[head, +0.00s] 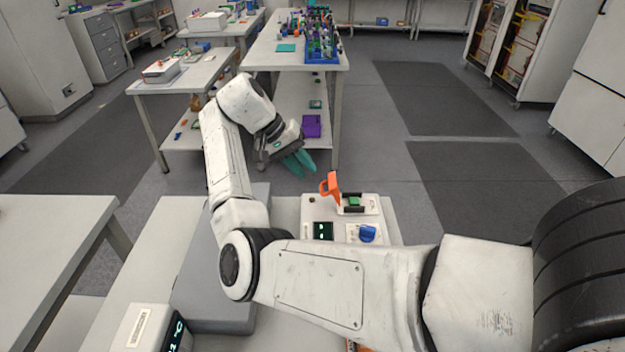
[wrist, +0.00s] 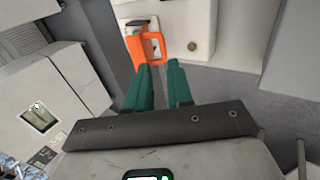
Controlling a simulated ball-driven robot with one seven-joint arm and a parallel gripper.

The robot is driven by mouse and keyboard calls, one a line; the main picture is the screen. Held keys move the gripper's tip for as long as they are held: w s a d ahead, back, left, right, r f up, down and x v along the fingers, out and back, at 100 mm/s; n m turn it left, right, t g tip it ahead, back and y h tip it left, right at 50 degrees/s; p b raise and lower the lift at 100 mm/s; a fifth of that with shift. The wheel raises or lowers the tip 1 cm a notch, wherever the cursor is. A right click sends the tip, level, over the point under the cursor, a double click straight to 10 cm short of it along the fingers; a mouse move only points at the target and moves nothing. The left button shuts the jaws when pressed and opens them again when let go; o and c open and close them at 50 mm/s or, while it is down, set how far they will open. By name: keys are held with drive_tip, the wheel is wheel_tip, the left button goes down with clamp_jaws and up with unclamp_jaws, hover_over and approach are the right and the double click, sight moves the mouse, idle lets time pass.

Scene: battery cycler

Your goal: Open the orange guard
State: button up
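The orange guard (head: 331,186) stands raised and tilted at the left side of a black housing with a green part (head: 354,201), on top of the white cycler unit (head: 374,211). The green part is uncovered. My gripper (head: 303,166) has teal fingers and is up and left of the guard in the head view. In the wrist view the guard (wrist: 136,47) shows just beyond the fingertips of my gripper (wrist: 160,64). The fingers are slightly apart with nothing between them. I cannot tell whether the left finger touches the guard.
A blue knob (head: 367,234) and a small dark display (head: 323,231) are on the unit's front. A white device with a display (head: 148,327) stands at the lower left. A cluttered table (head: 264,53) is behind my arm. Open floor (head: 440,95) lies behind and right.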

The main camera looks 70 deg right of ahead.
drive_tip(key=v, duration=0.4)
drive_tip(key=shift+w+a+r, duration=0.1)
drive_tip(key=shift+w+r, duration=0.15)
drive_tip(key=shift+r, duration=0.1)
idle(0.4)
